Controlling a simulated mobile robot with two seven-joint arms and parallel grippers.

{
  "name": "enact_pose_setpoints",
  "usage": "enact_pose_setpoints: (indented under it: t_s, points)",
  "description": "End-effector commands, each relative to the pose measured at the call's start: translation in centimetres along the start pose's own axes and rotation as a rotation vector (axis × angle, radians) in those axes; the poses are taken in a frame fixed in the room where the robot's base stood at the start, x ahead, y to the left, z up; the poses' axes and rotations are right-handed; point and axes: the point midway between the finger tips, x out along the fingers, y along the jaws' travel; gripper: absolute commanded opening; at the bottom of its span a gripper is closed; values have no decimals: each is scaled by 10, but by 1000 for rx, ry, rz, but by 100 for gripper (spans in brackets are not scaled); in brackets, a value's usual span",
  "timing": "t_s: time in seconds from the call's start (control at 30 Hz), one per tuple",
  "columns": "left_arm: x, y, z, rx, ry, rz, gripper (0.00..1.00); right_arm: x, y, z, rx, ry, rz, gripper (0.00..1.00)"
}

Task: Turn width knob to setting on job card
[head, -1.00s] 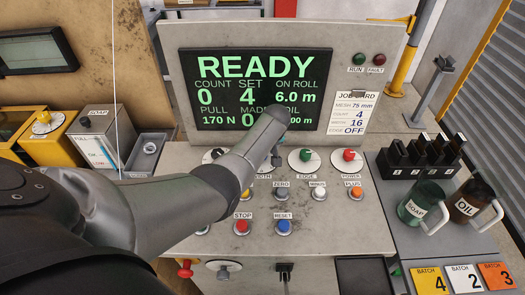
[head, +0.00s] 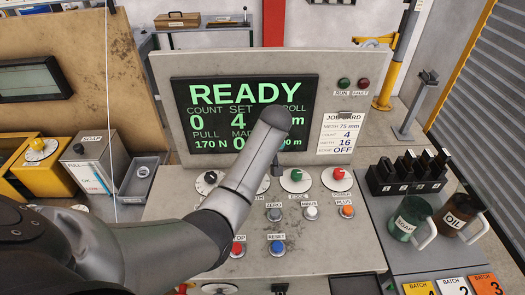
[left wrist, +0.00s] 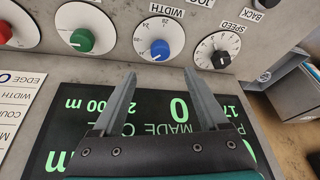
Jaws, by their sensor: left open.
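The blue width knob (left wrist: 160,49) sits on a white numbered dial in the left wrist view, which shows the panel upside down. Its exact setting is too small to read. In the head view my arm hides it. My left gripper (left wrist: 160,78) is open and empty, its two fingertips apart just short of the dial and over the screen's edge. In the head view the gripper is hidden behind my left arm. The job card (head: 342,134) on the right of the panel reads mesh 75 mm, count 4, width 16, edge off.
The black speed knob (left wrist: 221,59) and green edge knob (left wrist: 81,40) flank the width knob. The red power knob (head: 339,173) is farther right. The lit screen (head: 245,93) reads READY. Push buttons, including red stop (head: 237,249) and blue reset (head: 277,248), sit below.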

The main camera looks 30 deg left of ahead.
Motion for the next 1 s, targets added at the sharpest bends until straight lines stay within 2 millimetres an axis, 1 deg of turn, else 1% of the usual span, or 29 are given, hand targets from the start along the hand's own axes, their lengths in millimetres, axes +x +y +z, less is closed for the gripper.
enact_pose_setpoints:
  t_s: [0.03, 0.2, 0.4, 1.0]
  points:
    - [-10, 1, 0, 0, 1, 2, 77, -1, 0, 0, 0, 0, 0, 0]
    - [-33, 0, 0, 1, 1, 1, 77, -2, 0, 0, 0, 0, 0, 0]
    - [-47, 0, 0, 1, 0, 0, 77, -2, 0, 0, 0, 0, 0, 0]
    - [-49, 0, 0, 1, 0, -1, 77, -2, 0, 0, 0, 0, 0, 0]
